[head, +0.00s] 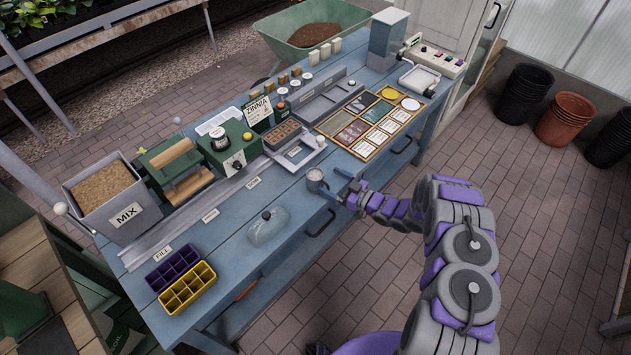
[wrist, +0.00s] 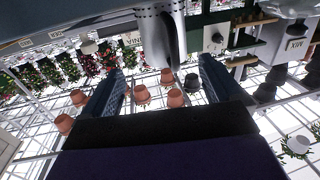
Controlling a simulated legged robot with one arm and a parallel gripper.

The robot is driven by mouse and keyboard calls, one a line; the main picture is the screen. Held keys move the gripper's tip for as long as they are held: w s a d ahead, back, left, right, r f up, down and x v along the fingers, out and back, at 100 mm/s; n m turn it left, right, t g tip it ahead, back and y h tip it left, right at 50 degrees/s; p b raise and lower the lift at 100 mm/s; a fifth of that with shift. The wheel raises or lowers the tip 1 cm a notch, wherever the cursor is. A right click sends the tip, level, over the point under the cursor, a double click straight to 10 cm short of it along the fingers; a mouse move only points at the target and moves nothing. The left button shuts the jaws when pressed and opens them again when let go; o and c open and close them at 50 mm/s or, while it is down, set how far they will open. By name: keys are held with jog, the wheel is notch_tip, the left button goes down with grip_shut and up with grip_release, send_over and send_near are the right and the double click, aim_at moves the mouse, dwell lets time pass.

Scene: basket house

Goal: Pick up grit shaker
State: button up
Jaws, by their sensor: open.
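The likely grit shaker, a small metallic cup-shaped can (head: 316,181), stands near the front edge of the blue bench in the head view. My gripper (head: 335,184) is just to its right, with its fingers pointing towards it. In the wrist view, which looks upside down, the can (wrist: 162,38) hangs from the top with a dark side to it. My gripper (wrist: 163,78) shows one finger on each side of the can's line, open and empty. Whether either finger touches the can cannot be told.
The blue bench (head: 238,240) carries a clear dome (head: 268,227) left of the can and a white frame (head: 299,152) behind it. Purple (head: 173,267) and yellow (head: 187,288) cell trays lie at the left end. Brick floor (head: 370,290) in front is clear.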

aim_at(322, 178)
jog(key=x, duration=0.5)
jog(key=shift+s+a+r+b, duration=0.1)
jog(key=shift+s+a+b, duration=0.15)
jog(key=shift+a, duration=0.2)
jog(key=shift+d, duration=0.1)
jog(key=shift+c, duration=0.2)
jog(key=shift+d, duration=0.1)
jog(key=c, duration=1.2)
jog(key=shift+r, duration=0.15)
jog(key=shift+c, duration=0.2)
